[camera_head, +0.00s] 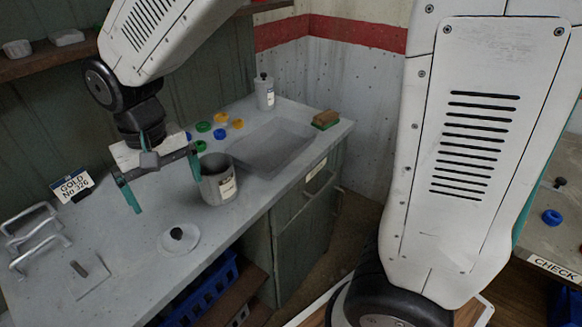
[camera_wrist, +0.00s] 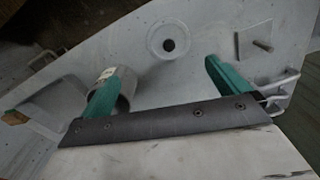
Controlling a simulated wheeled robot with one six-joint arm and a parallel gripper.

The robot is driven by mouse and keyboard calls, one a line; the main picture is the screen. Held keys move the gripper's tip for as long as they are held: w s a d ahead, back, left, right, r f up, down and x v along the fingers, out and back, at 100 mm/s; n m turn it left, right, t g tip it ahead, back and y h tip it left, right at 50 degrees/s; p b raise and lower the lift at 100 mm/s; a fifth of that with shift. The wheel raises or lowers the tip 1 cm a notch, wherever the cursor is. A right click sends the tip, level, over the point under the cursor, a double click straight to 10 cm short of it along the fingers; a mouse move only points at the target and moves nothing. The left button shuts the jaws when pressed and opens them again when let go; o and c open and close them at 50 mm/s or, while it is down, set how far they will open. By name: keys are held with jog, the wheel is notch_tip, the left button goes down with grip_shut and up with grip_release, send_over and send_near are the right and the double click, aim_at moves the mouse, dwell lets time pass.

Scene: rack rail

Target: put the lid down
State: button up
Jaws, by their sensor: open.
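A pale round lid with a dark knob (camera_head: 179,240) lies flat on the grey counter, near its front edge. It also shows in the wrist view (camera_wrist: 168,37), beyond my gripper and between the lines of its fingers. My gripper (camera_head: 165,196) hangs above the counter, behind and to the left of the lid. Its two teal fingers are spread wide with nothing between them, and it does not touch the lid. A grey open pot with a label (camera_head: 218,186) stands to the right of my gripper. No lid is on it.
A sunken basin (camera_head: 270,147) and a white bottle (camera_head: 264,92) are farther right. Several coloured caps (camera_head: 220,134) lie behind the pot. Metal handles (camera_head: 38,240), a small plate with a peg (camera_head: 82,272) and a sign reading GOLD (camera_head: 73,186) are at the left.

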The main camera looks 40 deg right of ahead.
jog(key=s+d+r, duration=0.3)
jog(key=s+d, duration=0.6)
jog(key=s+d+r+m+t, duration=0.1)
jog(key=s+d+r, duration=0.3)
jog(key=s+d, duration=0.6)
